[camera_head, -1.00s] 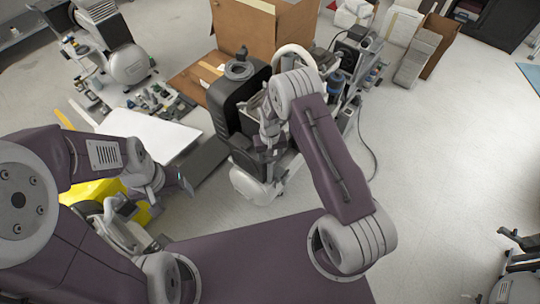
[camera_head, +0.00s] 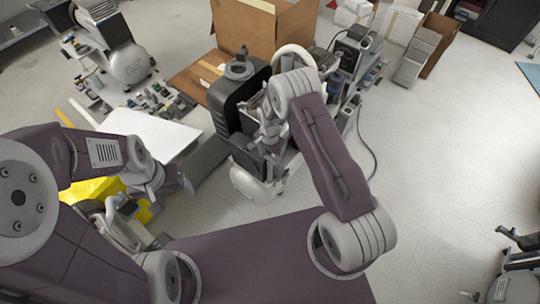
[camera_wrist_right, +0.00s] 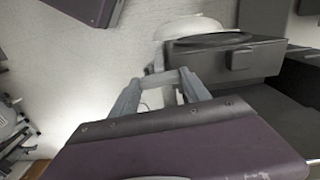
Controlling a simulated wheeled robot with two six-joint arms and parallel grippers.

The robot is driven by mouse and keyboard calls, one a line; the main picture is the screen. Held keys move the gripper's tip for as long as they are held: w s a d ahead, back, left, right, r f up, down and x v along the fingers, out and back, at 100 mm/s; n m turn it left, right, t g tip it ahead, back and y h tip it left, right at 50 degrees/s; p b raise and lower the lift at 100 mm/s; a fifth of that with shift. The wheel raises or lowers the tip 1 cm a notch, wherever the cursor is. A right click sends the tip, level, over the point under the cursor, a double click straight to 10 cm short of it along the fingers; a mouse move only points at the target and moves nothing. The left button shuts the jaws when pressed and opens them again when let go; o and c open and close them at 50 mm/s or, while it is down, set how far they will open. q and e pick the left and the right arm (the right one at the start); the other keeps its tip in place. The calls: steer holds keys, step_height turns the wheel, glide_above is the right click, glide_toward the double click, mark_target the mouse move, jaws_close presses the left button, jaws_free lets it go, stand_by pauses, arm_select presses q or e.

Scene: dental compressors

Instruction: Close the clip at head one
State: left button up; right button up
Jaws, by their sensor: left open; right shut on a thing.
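The compressor (camera_head: 237,97), with a dark grey housing and a white tank (camera_head: 252,184) at its front, stands on the floor in the middle of the head view. Its white tank (camera_wrist_right: 190,28) and dark housing (camera_wrist_right: 225,62) also show in the right wrist view. My right gripper (camera_head: 267,146) is at the compressor, above the tank. I cannot make out the clip or head one clearly. My left gripper (camera_head: 184,180) is open and empty, left of the compressor.
A cardboard box (camera_head: 262,28) stands behind the compressor. A white board (camera_head: 152,132) and a yellow thing (camera_head: 95,189) lie on the left near my left arm. Another machine (camera_head: 125,60) stands at the back left.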

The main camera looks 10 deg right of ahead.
mark_target(270, 157)
steer(key=shift+m, duration=0.5)
steer(key=o, duration=1.4)
step_height(270, 157, up, 9)
steer(key=shift+r+p, duration=0.1)
steer(key=shift+p, duration=0.6)
